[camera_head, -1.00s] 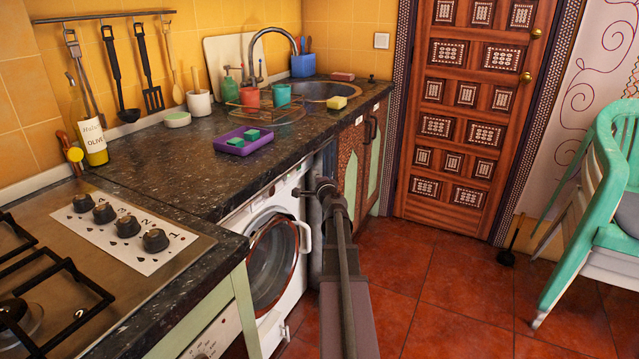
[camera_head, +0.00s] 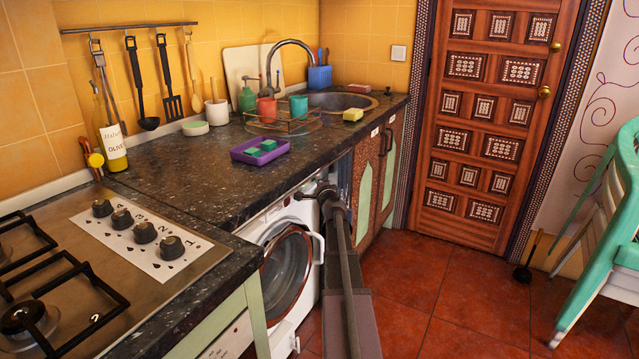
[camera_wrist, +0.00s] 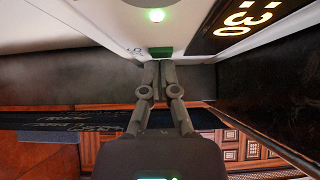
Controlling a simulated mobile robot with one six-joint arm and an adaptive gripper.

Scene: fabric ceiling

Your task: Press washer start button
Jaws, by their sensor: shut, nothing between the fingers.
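The white washer (camera_head: 305,211) stands under the dark counter in the head view, its round door (camera_head: 288,268) at the front. My gripper (camera_wrist: 160,66) is shut and empty, with its fingertips at the washer's white front panel. In the wrist view a small dark green rectangle (camera_wrist: 160,53) lies right at the fingertips; I cannot tell whether they touch it. A round glowing green light (camera_wrist: 156,15) sits farther up on the panel. A dark display (camera_wrist: 246,22) with lit digits is to the right. In the head view my arm hides the washer's right side.
The dark counter (camera_head: 200,178) runs above the washer, with a purple tray (camera_head: 259,152) on it. A stove (camera_head: 105,265) is at the near left. Cabinets (camera_head: 364,205) stand beyond the washer. The red tiled floor (camera_head: 470,290) is open to the right; green-and-white chairs (camera_head: 600,235) stand at the far right.

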